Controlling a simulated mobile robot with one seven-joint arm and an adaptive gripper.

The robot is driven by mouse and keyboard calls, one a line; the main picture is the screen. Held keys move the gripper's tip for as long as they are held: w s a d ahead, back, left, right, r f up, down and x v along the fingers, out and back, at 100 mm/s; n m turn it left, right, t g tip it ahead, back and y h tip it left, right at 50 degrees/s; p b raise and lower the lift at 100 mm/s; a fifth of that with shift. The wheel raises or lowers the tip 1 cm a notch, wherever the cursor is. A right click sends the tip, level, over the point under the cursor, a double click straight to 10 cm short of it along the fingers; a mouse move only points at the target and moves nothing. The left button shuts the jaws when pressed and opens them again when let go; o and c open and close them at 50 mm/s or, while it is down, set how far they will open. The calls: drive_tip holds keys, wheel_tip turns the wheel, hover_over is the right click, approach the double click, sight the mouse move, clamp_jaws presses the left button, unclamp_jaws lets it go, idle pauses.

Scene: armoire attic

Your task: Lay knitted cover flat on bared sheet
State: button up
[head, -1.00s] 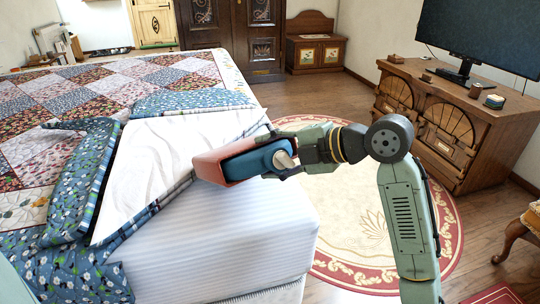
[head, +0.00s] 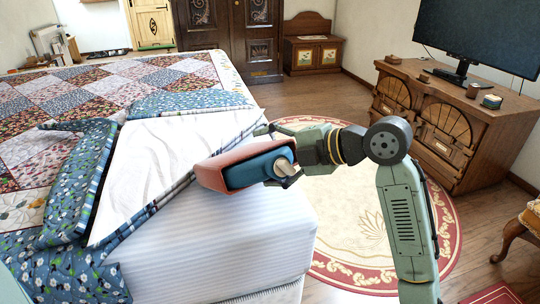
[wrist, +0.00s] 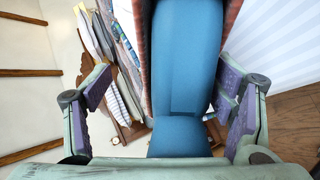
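A bulky item with a salmon-red knitted cover (head: 212,176) and a blue body (head: 255,170) is held in my gripper (head: 283,163), over the near right corner of the bed. It looks like a hot water bottle, with a pale knob at its gripper end. In the wrist view the blue body (wrist: 187,85) runs between my purple-padded fingers; a strip of the red cover (wrist: 232,28) shows beside it. Finger contact is partly hidden. The bared white sheet (head: 150,155) lies left of the item, between folded-back quilt edges. The gap under the item is unclear.
The patchwork quilt (head: 95,90) covers the rest of the bed; its blue floral fold (head: 80,180) rises left of the sheet. The striped mattress side (head: 215,245) drops off below. A dresser (head: 455,125) with a monitor stands right. A round rug (head: 345,235) lies on the floor.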

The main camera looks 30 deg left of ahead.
drive_tip(key=shift+f, duration=0.1)
drive_tip(key=s+v, duration=0.1)
drive_tip(key=v, duration=1.1)
drive_tip(key=shift+w, duration=0.45)
drive_tip(key=shift+d, duration=0.1)
idle(0.3)
